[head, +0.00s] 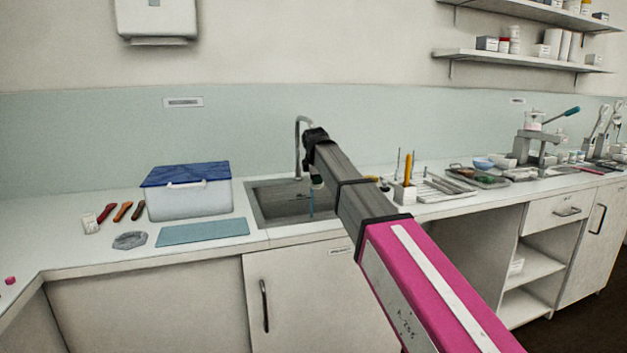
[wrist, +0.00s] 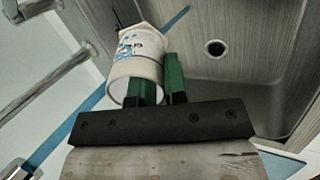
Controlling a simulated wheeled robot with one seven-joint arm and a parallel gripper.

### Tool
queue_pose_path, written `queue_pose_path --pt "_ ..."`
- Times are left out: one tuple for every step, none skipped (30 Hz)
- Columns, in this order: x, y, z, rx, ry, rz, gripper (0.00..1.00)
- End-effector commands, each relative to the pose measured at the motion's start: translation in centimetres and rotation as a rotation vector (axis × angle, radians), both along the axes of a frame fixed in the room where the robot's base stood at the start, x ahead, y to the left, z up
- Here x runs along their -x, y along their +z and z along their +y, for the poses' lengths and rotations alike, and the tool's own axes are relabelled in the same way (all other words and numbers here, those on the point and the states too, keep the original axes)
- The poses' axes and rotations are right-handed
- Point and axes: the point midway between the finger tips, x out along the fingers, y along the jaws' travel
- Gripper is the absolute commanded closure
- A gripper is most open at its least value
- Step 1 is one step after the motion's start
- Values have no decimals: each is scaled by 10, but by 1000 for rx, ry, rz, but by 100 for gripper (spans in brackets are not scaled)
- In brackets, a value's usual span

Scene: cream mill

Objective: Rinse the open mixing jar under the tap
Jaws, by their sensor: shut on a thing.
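The mixing jar (wrist: 138,52), white with blue print, is in the wrist view over the sink. My gripper (wrist: 162,82) has green fingers and is shut on the jar at its near right side; the exact contact is partly hidden. In the head view my gripper (head: 316,182) is over the sink (head: 268,208), and my arm hides most of the jar. The tap (head: 298,135) rises at the back of the sink, its spout end partly behind my arm.
A drain (wrist: 214,48) shows in the sink floor. A lidded tub (head: 190,200), a blue mat (head: 203,232) and coloured-handled tools (head: 122,211) lie left of the sink. A tool holder (head: 404,192) and trays (head: 445,187) stand on the right. Bare counter lies along the front edge.

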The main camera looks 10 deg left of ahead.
Motion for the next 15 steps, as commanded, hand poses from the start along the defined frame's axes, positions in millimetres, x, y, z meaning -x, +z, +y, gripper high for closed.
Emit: queue_pose_path --pt "5 0 -1 0 0 0 100" --pt "7 0 -2 0 0 0 100" --pt "10 0 -2 0 0 0 100" --pt "12 0 -2 0 0 0 100" --pt "14 0 -3 0 0 0 100" --pt "17 0 -3 0 0 0 100" --pt "19 0 -3 0 0 0 100" --pt "21 0 -3 0 0 0 100" --pt "24 0 -4 0 0 0 100" --pt "26 0 -4 0 0 0 100" --pt "28 0 -4 0 0 0 100" --pt "31 0 -4 0 0 0 100" --pt "33 0 -5 0 0 0 100" --pt "35 0 -5 0 0 0 100" --pt "38 0 -5 0 0 0 100"
